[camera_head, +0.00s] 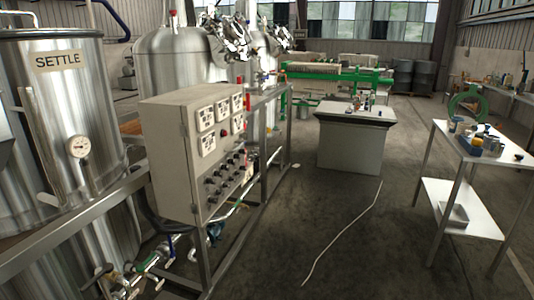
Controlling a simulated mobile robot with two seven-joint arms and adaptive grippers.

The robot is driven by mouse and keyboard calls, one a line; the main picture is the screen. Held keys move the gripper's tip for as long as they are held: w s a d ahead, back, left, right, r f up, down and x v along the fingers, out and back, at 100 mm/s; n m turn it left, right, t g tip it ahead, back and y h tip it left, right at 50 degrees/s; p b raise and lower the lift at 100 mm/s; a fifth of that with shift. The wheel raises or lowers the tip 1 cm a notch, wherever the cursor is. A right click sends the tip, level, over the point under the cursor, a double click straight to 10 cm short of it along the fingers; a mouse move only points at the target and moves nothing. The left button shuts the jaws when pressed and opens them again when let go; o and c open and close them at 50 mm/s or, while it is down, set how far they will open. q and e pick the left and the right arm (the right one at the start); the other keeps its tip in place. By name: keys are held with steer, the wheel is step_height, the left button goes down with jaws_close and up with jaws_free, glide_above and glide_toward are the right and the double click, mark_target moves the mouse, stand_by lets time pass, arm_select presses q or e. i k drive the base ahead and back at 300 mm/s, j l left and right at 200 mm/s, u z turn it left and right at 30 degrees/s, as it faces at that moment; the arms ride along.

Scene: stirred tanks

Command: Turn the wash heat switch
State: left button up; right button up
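A grey control cabinet (170,150) stands left of the middle, its panel face turned to the right. The face carries several white square displays or meters (207,117) in its upper half. Below them are rows of small black knobs or switches (228,170). The labels are too small to read, so I cannot tell which is the wash heat switch or how it is set. Neither of my grippers shows in the head view.
Steel frame rails and pipes with valves (150,263) run by the cabinet. A grey bench (350,145) and white side table (470,140) stand right. The floor between is mostly clear, with a pale hose (345,232).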

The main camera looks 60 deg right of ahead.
mark_target(212, 200)
steer(key=z, duration=1.5)
